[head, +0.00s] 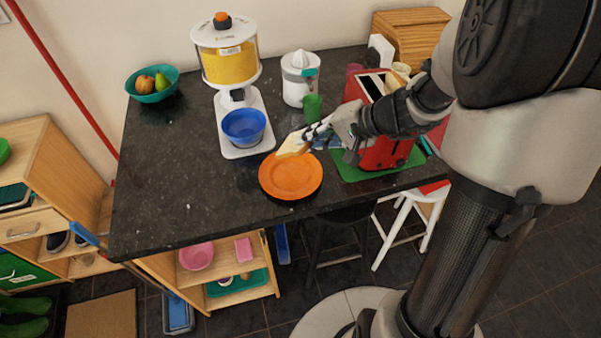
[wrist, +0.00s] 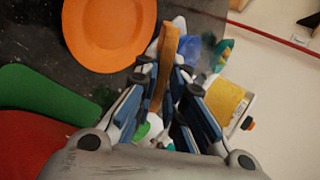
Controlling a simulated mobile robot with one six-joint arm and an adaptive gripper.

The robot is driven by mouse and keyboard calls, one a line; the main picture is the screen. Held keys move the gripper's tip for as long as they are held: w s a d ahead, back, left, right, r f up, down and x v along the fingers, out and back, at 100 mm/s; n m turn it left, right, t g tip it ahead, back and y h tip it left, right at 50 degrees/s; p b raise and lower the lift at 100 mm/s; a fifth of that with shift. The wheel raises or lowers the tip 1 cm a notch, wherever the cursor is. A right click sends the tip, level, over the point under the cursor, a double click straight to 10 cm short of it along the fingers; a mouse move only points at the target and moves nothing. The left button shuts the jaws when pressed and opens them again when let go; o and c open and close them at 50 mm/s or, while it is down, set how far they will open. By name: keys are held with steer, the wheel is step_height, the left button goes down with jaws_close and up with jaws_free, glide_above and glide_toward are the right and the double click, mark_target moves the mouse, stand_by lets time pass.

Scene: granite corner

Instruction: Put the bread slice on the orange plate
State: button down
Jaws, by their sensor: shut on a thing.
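The bread slice (head: 292,145) is pale with a brown crust. My gripper (head: 318,132) is shut on it and holds it over the back edge of the orange plate in the head view. In the wrist view the bread slice (wrist: 166,62) stands edge-on between the fingers of my gripper (wrist: 162,75). The orange plate (head: 290,180) lies empty on the dark counter near its front edge. In the wrist view the plate (wrist: 108,28) is at the upper left, beside the bread. Whether the bread touches the plate I cannot tell.
A red toaster (head: 385,153) stands on a green mat (head: 350,172) right of the plate. Behind the plate are a dispenser (head: 227,62) with a blue bowl (head: 244,125), a green cup (head: 312,106) and a white juicer (head: 298,80). The counter's left side (head: 165,165) is clear.

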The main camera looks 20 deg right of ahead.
steer(key=shift+f+b, duration=1.95)
steer(key=shift+f, duration=1.1)
steer(key=c, duration=1.8)
jaws_free()
steer(key=shift+p+v, duration=1.55)
steer(key=shift+v, duration=2.5)
steer(key=r+p, duration=0.1)
steer(key=r, duration=0.1)
steer(key=s+d+r+p, duration=0.1)
steer(key=r+p, duration=0.1)
steer(key=r, duration=0.1)
steer(key=r+p, duration=0.2)
steer(key=shift+s+d+r, duration=0.25)
steer(key=shift+d+r, duration=0.1)
steer(key=shift+r, duration=0.05)
